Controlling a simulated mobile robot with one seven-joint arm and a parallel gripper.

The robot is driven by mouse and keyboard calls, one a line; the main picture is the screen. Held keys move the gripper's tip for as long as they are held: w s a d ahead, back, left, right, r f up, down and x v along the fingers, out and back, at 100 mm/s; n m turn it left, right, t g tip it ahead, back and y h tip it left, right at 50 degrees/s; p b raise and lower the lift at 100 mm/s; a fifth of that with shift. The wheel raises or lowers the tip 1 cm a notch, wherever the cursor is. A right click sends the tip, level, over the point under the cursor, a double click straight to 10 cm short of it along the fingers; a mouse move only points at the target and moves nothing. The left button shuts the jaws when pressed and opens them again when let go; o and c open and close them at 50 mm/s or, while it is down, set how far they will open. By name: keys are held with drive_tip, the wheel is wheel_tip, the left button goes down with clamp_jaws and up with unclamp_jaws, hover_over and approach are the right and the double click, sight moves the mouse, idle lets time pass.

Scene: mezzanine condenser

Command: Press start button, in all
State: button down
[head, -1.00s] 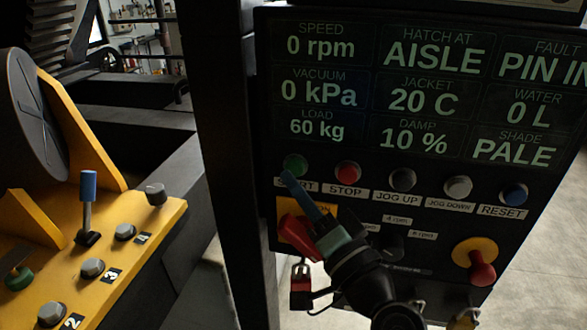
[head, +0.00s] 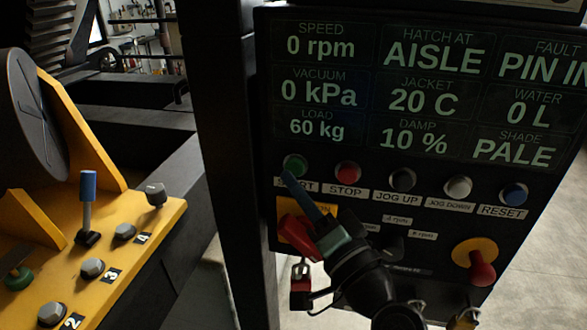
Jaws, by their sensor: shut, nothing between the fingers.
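The green start button (head: 295,165) is at the left end of the button row on the black control panel (head: 425,178), above a label partly hidden by my gripper. My gripper (head: 290,178) is shut and empty; its narrow blue tip points up and left at the lower edge of the start button. Whether the tip touches the button or stands just in front of it I cannot tell. The panel display reads speed 0 rpm, hatch at aisle, load 60 kg, and a fault text beginning "PIN IN", cut off at the right edge.
Below are a red emergency knob (head: 481,268), a red switch handle (head: 300,235) and a red padlock (head: 301,285). A yellow frame (head: 150,215) with a blue-handled lever stands left.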

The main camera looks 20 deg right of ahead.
drive_tip(key=shift+w+d, duration=0.1)
drive_tip(key=shift+w, duration=0.05)
drive_tip(key=shift+w+d+b, duration=0.1)
drive_tip(key=shift+w+b, duration=0.1)
drive_tip(key=shift+b, duration=0.15)
drive_tip(key=shift+w+d, duration=0.3)
drive_tip(key=shift+w, duration=0.05)
idle(0.9)
drive_tip(key=shift+s+a, duration=0.55)
drive_tip(key=shift+s, duration=0.2)
drive_tip(key=shift+s+a, duration=0.7)
drive_tip(key=shift+s, duration=0.35)
drive_tip(key=shift+s+a, duration=0.7)
drive_tip(key=shift+s, duration=0.3)
